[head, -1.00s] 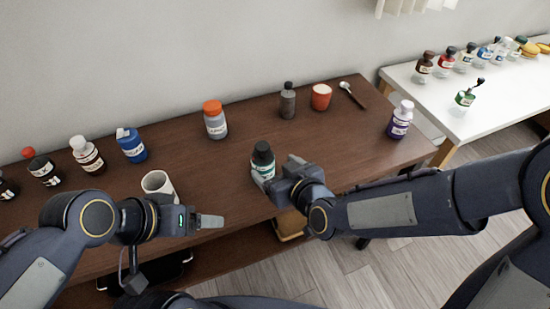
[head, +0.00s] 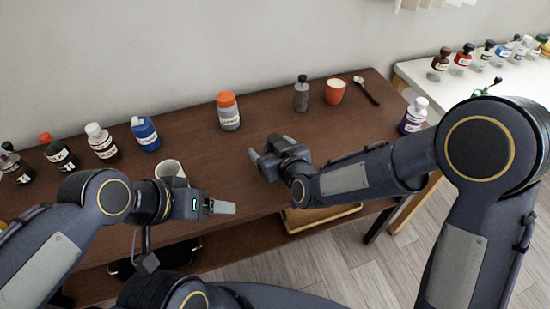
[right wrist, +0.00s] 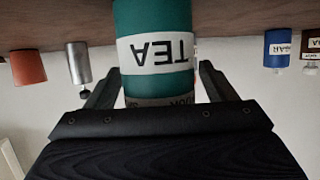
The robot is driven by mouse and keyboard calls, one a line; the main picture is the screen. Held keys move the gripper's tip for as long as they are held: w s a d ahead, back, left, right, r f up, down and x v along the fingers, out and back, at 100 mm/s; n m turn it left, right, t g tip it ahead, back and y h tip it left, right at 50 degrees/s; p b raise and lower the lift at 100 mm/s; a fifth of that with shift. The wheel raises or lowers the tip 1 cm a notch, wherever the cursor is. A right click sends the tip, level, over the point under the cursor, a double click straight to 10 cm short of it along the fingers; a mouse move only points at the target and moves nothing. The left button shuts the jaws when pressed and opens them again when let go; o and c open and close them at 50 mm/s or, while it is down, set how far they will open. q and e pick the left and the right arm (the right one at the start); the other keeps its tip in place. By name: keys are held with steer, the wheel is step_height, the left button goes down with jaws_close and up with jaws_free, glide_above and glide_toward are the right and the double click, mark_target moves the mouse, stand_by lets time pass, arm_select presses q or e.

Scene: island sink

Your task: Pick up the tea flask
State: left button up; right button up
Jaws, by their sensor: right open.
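The tea flask (right wrist: 155,50) is a green cylinder with a white label reading TEA, upside down in the right wrist view. It stands on the table between the two fingers of my right gripper (right wrist: 157,82), close to the palm. The fingers are apart, one on each side of it. In the head view my right gripper (head: 267,152) is low over the front middle of the brown table, and I cannot make out the flask there. My left gripper (head: 220,207) is at the table's front edge; its finger opening cannot be told.
On the brown table (head: 210,155) are a white mug (head: 171,169) near my left gripper, an orange-capped jar (head: 228,112), a grey bottle (head: 301,94), an orange-red cup (head: 335,92), a purple bottle (head: 413,116) and a blue bottle (head: 145,133). A white table (head: 418,75) with bottles stands right.

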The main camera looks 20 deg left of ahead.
steer(key=c, duration=1.1)
steer(key=shift+r, duration=0.1)
